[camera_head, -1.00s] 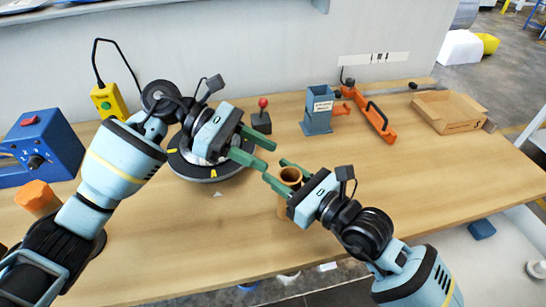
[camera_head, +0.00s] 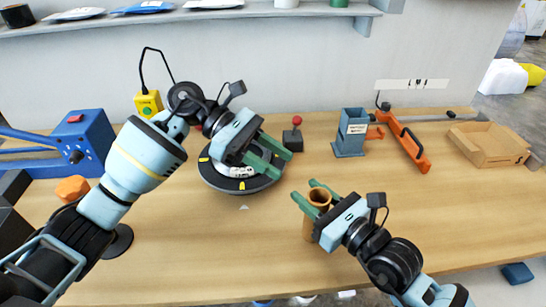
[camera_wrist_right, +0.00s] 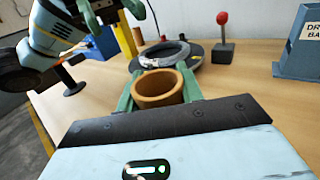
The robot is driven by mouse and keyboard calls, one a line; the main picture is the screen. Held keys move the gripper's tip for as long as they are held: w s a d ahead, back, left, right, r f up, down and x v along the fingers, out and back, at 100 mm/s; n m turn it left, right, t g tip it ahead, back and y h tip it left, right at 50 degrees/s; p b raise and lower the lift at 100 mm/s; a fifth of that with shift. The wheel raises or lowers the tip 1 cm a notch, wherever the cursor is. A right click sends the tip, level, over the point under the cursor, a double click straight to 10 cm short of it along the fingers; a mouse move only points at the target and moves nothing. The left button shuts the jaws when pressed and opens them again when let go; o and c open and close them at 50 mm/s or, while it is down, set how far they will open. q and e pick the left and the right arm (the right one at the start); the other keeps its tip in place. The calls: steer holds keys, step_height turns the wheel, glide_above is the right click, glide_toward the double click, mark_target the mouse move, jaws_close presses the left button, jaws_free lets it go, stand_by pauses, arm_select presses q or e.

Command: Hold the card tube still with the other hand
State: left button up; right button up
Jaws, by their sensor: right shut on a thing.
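The card tube (camera_head: 309,229) is a brown open-topped cylinder standing upright on the table, right of the turntable. My right gripper (camera_head: 303,190) is shut on the tube near its top, with one green finger on each side. The tube's open mouth also shows in the right wrist view (camera_wrist_right: 157,86). My left gripper (camera_head: 286,166) is open, its two fingers apart over the right side of the black turntable (camera_head: 212,180). A grey coil (camera_wrist_right: 165,55) lies on the turntable in the right wrist view; my left gripper partly hides it in the head view.
A red-knobbed lever (camera_head: 296,136) stands behind the turntable. Farther right are a blue labelled holder (camera_head: 351,137), an orange tool (camera_head: 410,143) and an open cardboard box (camera_head: 487,146). A blue machine (camera_head: 84,138) stands at the left. The table's right front is clear.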

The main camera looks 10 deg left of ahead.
steer(key=o, duration=1.1)
steer(key=shift+c, duration=0.2)
steer(key=v, duration=1.2)
steer(key=shift+s, duration=0.15)
